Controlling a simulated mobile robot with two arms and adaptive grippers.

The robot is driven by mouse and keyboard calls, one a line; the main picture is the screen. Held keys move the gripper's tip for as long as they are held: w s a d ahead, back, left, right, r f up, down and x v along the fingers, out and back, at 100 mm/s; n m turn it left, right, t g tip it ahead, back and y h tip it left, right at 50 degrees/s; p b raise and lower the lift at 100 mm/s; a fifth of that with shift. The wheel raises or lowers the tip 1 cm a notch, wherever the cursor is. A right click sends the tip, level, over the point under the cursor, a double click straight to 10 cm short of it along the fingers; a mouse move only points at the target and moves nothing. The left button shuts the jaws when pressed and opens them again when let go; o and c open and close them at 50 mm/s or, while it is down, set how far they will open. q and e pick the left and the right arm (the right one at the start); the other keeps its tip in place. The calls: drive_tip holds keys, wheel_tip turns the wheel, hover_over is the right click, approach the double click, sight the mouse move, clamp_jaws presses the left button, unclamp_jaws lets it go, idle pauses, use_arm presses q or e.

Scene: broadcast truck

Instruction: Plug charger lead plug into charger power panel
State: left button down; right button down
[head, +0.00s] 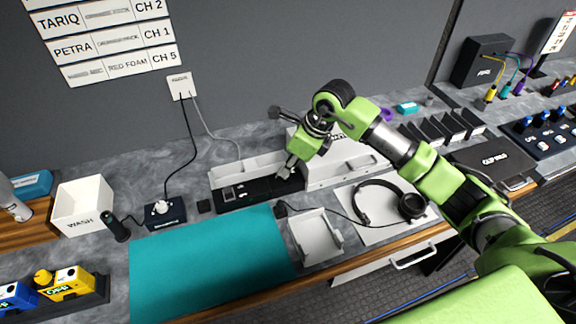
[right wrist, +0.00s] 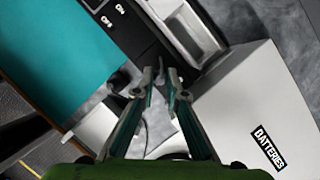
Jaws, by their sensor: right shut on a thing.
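My right gripper (head: 284,170) points down at the right end of a long black panel (head: 232,194) with small white labels and switches, between the teal mat and the white trays.
A teal mat (head: 205,265) covers the front. A headset (head: 410,205) lies on the right, its cable ending in a black plug (head: 281,210). A white holder (head: 315,238) is in front, and a white box marked BATTERIES (right wrist: 250,115) stands beside the gripper.

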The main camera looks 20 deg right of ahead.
drive_tip(key=shift+b, duration=0.6)
idle(1.2)
drive_tip(key=shift+f+b, duration=1.05)
drive_tip(key=shift+f, duration=0.2)
drive_tip(key=c, duration=2)
unclamp_jaws()
drive_tip(key=shift+o, duration=0.2)
drive_tip(key=shift+r, duration=0.3)
drive_tip(key=v, duration=1.1)
drive_tip(key=shift+r, duration=0.25)
drive_tip(key=shift+s, duration=0.1)
